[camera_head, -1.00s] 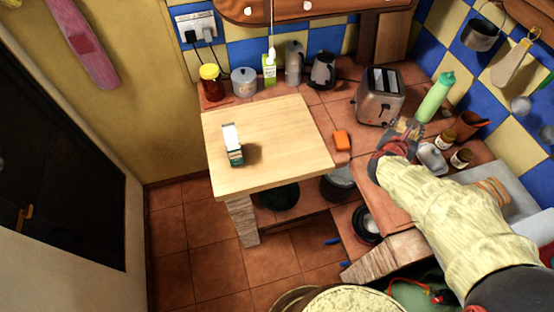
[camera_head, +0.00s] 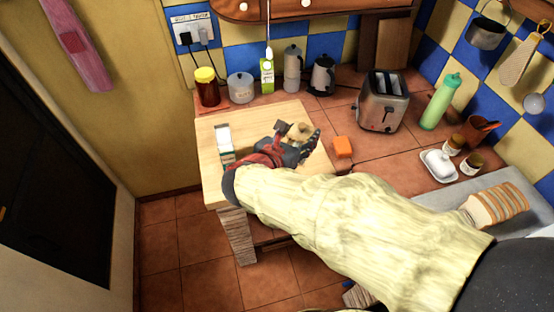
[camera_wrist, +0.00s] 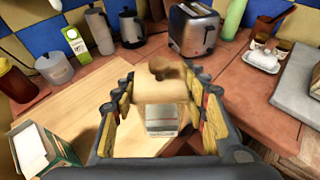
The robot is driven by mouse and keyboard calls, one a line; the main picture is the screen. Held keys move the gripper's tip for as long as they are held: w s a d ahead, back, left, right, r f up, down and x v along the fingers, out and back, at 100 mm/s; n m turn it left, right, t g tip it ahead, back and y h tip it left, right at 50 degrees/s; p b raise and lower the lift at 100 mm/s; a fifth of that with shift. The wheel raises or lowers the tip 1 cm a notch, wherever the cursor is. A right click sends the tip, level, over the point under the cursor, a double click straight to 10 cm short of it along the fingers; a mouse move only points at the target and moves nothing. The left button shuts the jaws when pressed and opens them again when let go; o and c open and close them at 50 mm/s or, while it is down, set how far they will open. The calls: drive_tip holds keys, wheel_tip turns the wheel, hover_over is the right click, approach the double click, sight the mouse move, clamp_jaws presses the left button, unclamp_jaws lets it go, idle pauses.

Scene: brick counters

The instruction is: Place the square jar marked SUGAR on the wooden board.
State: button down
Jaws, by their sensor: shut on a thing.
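My gripper (camera_head: 298,143) is over the right part of the wooden board (camera_head: 247,115). In the wrist view my gripper (camera_wrist: 160,104) is shut on a pale square jar (camera_wrist: 161,119) with a wooden or cork lid (camera_wrist: 160,84). The lid also shows in the head view (camera_head: 299,130). The lettering on the jar is not readable. The fingers and hand hide most of it, and I cannot tell whether its base touches the board. The board also shows in the wrist view (camera_wrist: 95,95).
A white and green carton (camera_head: 223,137) stands on the board left of my gripper. An orange block (camera_head: 342,147) lies on the tiles right of the board. A toaster (camera_head: 383,103), green bottle (camera_head: 440,102) and white dish (camera_head: 438,165) stand farther right. A red jar and several pots line the back.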

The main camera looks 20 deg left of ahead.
sight(290, 140)
drive_tip(key=s+a, duration=0.2)
drive_tip(key=s, duration=0.1)
drive_tip(key=shift+a+f, duration=0.2)
drive_tip(key=shift+a, duration=0.05)
drive_tip(key=w+a+f+b, duration=0.3)
drive_tip(key=w+f, duration=0.3)
drive_tip(key=w+a+f+b, duration=0.3)
drive_tip(key=w+f, duration=0.3)
drive_tip(key=shift+w+a+f, duration=0.15)
drive_tip(key=shift+a+f, duration=0.2)
drive_tip(key=shift+f, duration=0.05)
drive_tip(key=shift+f, duration=0.2)
drive_tip(key=c, duration=1)
unclamp_jaws()
drive_tip(key=shift+r, duration=0.1)
